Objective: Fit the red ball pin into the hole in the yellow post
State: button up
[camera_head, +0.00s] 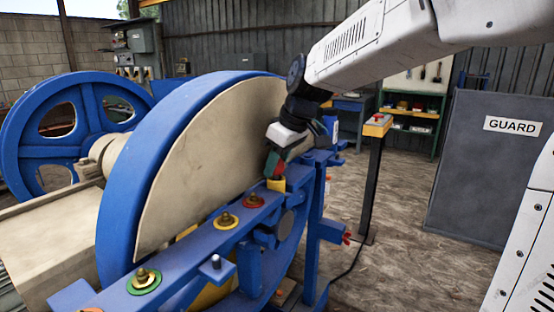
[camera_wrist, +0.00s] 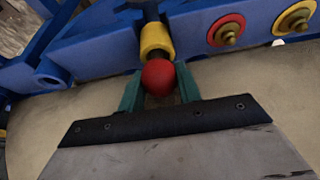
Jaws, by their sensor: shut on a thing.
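The red ball pin (camera_wrist: 158,77) is between the green fingers of my gripper (camera_wrist: 159,82) in the wrist view; the fingers are shut on its ball. The yellow post (camera_wrist: 156,40) is right beyond the ball, on the blue frame. A short dark part shows between the ball and the post's near end. The pin looks about in line with the post, but how far its shank is in the hole is hidden. In the head view, my gripper (camera_head: 276,160) points down at the yellow post (camera_head: 277,185), with the red ball (camera_head: 279,169) just above it.
The blue frame beam (camera_head: 185,256) carries a red ring (camera_head: 226,220) and a green ring (camera_head: 144,281) with brass fittings. A big flywheel (camera_head: 215,150) stands close left of my gripper. A grey guard panel (camera_head: 490,170) is at right. The floor between is mostly open.

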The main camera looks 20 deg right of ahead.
jog(key=shift+f, duration=0.4)
jog(key=o, duration=1.1)
jog(key=shift+o, duration=0.2)
jog(key=v, duration=0.7)
jog(key=shift+r, duration=0.4)
